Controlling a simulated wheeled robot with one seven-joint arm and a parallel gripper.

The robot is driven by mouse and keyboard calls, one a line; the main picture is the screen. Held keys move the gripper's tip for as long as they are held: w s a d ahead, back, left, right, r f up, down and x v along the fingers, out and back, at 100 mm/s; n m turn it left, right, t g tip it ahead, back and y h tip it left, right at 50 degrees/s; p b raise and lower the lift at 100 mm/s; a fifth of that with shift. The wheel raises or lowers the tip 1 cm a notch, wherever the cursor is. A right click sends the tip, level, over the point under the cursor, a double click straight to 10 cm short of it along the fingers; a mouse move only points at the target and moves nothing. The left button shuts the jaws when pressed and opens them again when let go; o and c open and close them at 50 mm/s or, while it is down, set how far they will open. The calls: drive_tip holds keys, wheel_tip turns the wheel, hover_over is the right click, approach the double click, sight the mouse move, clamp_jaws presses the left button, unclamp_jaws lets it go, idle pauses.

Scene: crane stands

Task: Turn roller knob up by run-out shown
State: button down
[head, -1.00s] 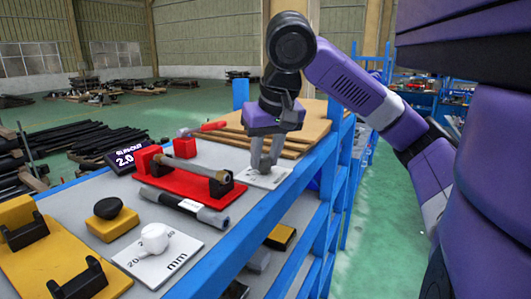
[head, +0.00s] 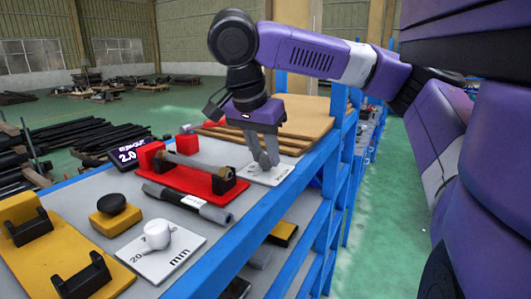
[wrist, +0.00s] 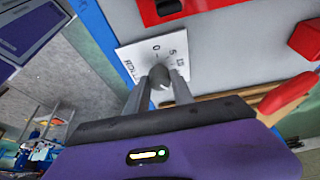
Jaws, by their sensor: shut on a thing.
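The roller knob (wrist: 160,74) is a small grey knob on a white scale plate (wrist: 133,62), with the marks 0 and 5 and part of a printed word showing in the wrist view. My gripper (wrist: 161,92) is shut on this knob, one finger on each side. In the head view my gripper (head: 268,160) comes down tilted onto the white plate (head: 283,173), and its fingers hide the knob.
A second, white knob (head: 157,234) sits on a plate marked mm at the front. A dark grey tube (head: 187,204), a black knob on a yellow block (head: 115,214) and a yellow stand (head: 62,246) share the bench. A red-handled tool lies behind. The blue bench edge (head: 250,205) runs close by.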

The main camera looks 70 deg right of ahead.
drive_tip(key=shift+w+m+g+y, duration=0.15)
drive_tip(key=shift+m+g, duration=0.25)
drive_tip(key=shift+m, duration=0.75)
drive_tip(key=shift+m+g+y, duration=0.25)
drive_tip(key=shift+m+g, duration=0.15)
drive_tip(key=shift+m, duration=0.75)
drive_tip(key=c, duration=1.1)
unclamp_jaws()
